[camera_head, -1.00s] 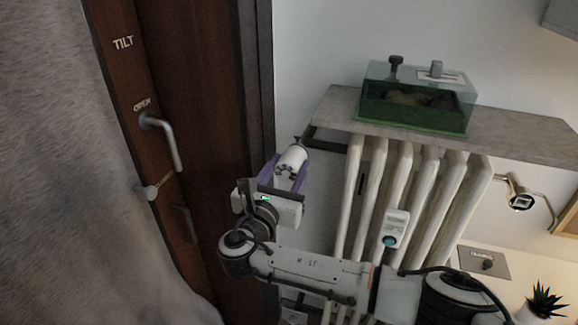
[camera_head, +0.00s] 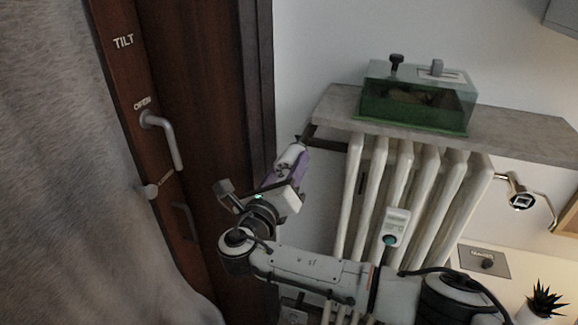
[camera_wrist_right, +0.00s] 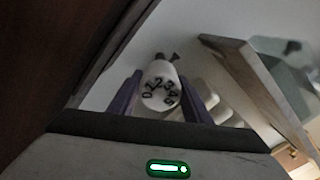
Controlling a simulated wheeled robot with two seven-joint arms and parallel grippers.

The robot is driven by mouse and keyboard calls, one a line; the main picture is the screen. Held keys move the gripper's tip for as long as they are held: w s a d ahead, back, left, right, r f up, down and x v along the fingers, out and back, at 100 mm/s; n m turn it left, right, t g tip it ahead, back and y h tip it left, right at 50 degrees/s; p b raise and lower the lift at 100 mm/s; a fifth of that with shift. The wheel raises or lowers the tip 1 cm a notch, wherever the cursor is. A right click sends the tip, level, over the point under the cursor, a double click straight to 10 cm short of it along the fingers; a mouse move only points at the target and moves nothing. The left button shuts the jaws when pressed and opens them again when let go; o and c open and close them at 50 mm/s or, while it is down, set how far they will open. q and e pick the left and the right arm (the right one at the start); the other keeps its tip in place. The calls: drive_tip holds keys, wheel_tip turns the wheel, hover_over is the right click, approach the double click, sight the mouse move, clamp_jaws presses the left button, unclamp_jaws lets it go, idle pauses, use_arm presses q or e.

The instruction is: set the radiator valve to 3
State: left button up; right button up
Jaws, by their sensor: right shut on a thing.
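The radiator valve (camera_head: 291,155) is a white cylindrical knob on a pipe left of the white radiator (camera_head: 400,190). In the right wrist view the knob (camera_wrist_right: 160,86) shows its end face with black digits in an arc, 2 and 3 near the top. Which digit is set against a mark I cannot tell. My right gripper (camera_head: 287,166) is shut on the knob, its purple fingers on either side; it also shows in the wrist view (camera_wrist_right: 160,97). The head view shows the fingers rolled, with one partly covering the knob. My left gripper is not in view.
A grey shelf (camera_head: 330,105) juts out above the radiator and carries a green glass-topped box (camera_head: 415,105). A dark wooden door frame (camera_head: 258,90) with a metal handle (camera_head: 165,140) stands close left of the gripper.

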drive_tip(key=shift+f, duration=0.1)
idle(0.3)
drive_tip(key=o, duration=1.1)
drive_tip(key=shift+c, duration=0.2)
drive_tip(key=v, duration=1)
drive_tip(key=shift+s+b, duration=0.2)
drive_tip(key=shift+b, duration=0.15)
